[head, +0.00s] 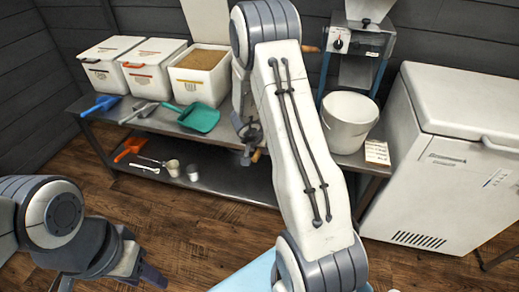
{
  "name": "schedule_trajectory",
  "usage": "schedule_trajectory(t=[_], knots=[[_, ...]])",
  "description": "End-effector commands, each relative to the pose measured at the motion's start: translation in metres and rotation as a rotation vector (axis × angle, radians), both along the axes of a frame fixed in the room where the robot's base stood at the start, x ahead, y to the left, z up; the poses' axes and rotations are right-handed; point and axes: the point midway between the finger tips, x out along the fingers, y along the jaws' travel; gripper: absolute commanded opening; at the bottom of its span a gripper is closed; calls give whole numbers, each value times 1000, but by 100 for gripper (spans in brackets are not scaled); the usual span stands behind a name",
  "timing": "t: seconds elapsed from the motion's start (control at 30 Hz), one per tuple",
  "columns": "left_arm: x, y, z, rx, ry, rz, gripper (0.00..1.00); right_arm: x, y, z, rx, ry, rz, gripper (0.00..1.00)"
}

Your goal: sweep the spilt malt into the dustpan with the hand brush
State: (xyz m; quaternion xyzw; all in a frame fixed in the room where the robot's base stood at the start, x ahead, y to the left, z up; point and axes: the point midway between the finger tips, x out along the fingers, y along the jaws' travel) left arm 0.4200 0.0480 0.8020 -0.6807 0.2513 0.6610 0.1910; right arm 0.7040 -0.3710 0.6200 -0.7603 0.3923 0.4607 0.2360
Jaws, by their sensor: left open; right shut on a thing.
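My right arm reaches up across the middle of the view. Its gripper (250,136) is partly hidden behind the arm, over the bench's front edge. It is shut on what looks like the hand brush, of which only a wooden handle end (257,155) shows. A teal scoop-shaped pan (202,117), which may be the dustpan, lies on the bench to the left of that gripper. My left gripper (151,274) is open and empty at lower left, over the floor. I cannot make out the spilt malt; my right arm covers part of the bench.
The bench (241,168) holds lidded white bins, an open grain bin (201,76), a blue scoop (101,105), a metal scoop and a white bucket (349,121) below a mill. An orange scoop (130,148) and small cups are on the lower shelf. A chest freezer (437,165) stands right.

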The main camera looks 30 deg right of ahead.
Motion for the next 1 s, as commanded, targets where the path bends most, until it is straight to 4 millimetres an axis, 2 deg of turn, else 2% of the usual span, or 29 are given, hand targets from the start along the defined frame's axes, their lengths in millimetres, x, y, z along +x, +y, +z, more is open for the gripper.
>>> schedule_trajectory(t=[0.57, 1.0], knots=[[0, 0, -6, 0, 0, 0, 50, 0, 0, -9, -1, -1, 0, 0], [0, 0, 21, 0, 0, 0, 50, 18, 12, -7, -1, 1, 0, 0]])
